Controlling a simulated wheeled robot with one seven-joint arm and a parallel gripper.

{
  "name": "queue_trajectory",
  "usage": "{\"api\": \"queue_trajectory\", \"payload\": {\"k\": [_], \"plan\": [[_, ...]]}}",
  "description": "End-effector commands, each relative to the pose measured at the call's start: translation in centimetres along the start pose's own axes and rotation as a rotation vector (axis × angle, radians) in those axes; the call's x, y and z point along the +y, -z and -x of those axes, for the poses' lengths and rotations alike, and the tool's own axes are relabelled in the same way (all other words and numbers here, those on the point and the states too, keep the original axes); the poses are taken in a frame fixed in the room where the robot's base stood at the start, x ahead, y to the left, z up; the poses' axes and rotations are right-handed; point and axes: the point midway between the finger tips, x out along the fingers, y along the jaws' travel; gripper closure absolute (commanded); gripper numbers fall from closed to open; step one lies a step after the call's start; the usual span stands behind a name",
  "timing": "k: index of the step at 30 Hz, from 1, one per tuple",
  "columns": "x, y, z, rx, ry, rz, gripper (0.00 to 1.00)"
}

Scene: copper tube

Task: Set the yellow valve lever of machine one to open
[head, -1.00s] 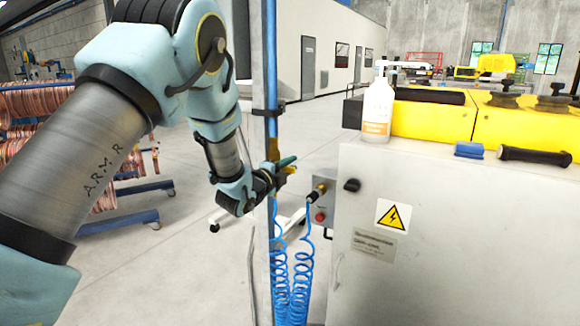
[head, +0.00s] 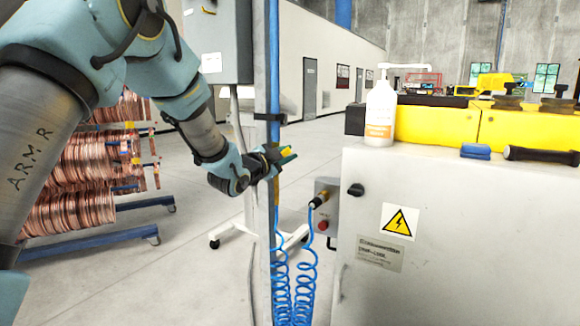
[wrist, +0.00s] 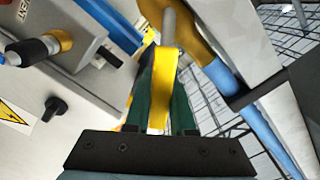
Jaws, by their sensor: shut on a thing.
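The yellow valve lever (wrist: 160,85) stands between the green fingers of my gripper (wrist: 162,100) in the wrist view, and the fingers are shut on it. Its far end meets a grey stem by a brass-coloured fitting on the blue pipe (wrist: 222,78). In the head view my gripper (head: 284,156) is at the upright post with the blue pipe (head: 273,70). Only a small bit of yellow shows between the fingers there, so the lever's angle is hard to tell from that side.
A grey control box (head: 326,205) with a red button and coiled blue hoses (head: 293,285) is close below and right of my gripper. The white machine cabinet (head: 440,260) fills the right. Copper coils (head: 75,185) on a rack stand at left. Open floor lies between.

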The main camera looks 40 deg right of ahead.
Motion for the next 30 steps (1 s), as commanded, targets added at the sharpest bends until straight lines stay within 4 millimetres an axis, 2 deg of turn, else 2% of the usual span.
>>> {"api": "queue_trajectory", "payload": {"k": [12,30], "plan": [[-1.5,-0.3,0.0,-0.002,0.000,0.207,1.00],[-1.7,-0.3,0.0,-0.003,0.000,0.243,1.00]]}}
